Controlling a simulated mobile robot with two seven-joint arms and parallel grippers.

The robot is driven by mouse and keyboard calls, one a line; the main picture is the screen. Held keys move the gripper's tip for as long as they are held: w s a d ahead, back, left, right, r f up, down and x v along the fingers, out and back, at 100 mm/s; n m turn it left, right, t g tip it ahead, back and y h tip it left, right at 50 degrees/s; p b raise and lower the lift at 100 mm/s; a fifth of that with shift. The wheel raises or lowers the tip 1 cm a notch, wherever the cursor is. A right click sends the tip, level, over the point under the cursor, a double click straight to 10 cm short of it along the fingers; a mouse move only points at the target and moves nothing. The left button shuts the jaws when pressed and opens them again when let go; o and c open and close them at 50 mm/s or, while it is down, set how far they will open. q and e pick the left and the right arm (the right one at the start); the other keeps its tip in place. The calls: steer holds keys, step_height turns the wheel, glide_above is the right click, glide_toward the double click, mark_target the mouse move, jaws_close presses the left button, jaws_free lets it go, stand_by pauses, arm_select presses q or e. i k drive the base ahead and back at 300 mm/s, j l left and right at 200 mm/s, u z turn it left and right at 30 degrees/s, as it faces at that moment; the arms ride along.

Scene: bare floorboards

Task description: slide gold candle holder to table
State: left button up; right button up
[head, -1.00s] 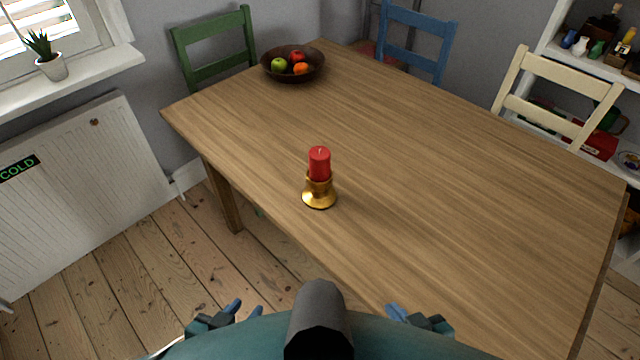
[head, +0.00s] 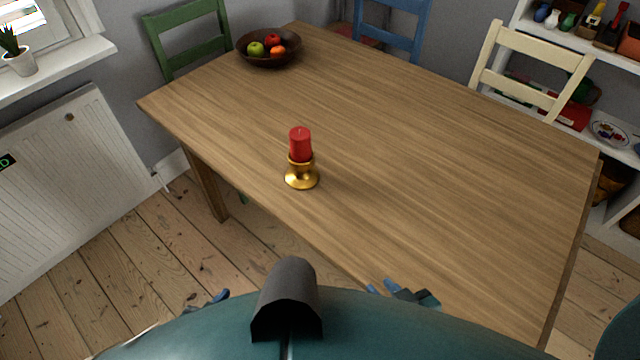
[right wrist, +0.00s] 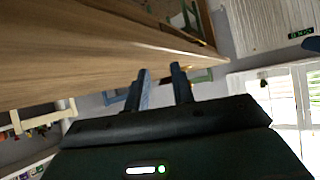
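The gold candle holder (head: 302,179) stands upright on the wooden table (head: 420,150), close to its near left edge. A red candle (head: 300,146) stands in it. My left gripper (head: 207,299) shows at the bottom left, largely hidden by my body; its two blue fingertips look apart. My right gripper (head: 381,287) is low at the table's near edge, right of the candle holder and well short of it. In the right wrist view its two fingers (right wrist: 160,85) are apart with nothing between them. The candle holder cannot be made out in that view.
A dark bowl of fruit (head: 268,58) sits at the table's far left corner. Green (head: 190,45), blue (head: 392,30) and cream (head: 530,70) chairs stand around the far sides. A radiator (head: 70,190) is at the left. The tabletop right of the candle holder is clear.

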mark_target(304, 176)
steer(key=k+j+u, duration=0.15)
steer(key=k, duration=0.25)
steer(key=i+j+u, duration=0.1)
steer(key=j+u, duration=0.2)
steer(key=i+j+u, duration=0.1)
steer(key=u, duration=0.2)
steer(key=j, duration=0.1)
